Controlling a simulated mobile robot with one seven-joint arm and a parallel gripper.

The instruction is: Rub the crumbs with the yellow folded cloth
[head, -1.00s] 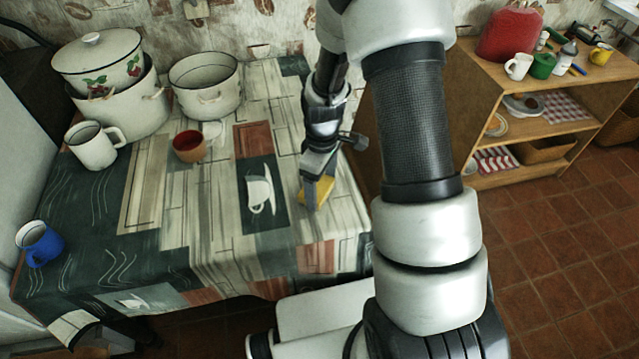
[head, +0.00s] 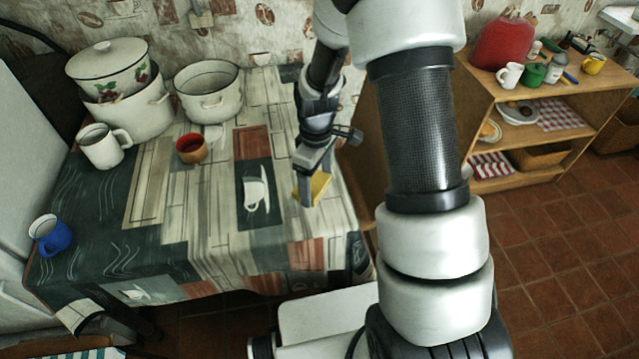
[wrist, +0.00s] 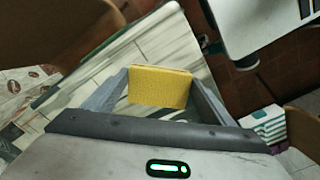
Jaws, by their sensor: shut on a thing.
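The yellow folded cloth (wrist: 160,87) is between the two fingers of my gripper (wrist: 160,95) in the wrist view. In the head view, my gripper (head: 309,190) points down at the right part of the table, and the yellow cloth (head: 319,187) shows at its fingertips. The gripper is shut on the cloth. The cloth is at or close to the tabletop; I cannot tell whether it touches. I cannot make out any crumbs; the cloth and gripper may hide them.
The patterned tablecloth (head: 180,225) covers the table. An orange-brown cup (head: 191,148), a white mug (head: 103,146), a blue mug (head: 51,235), a white pot (head: 208,92) and stacked pots (head: 125,113) stand to the left. A wooden shelf (head: 545,100) stands at right.

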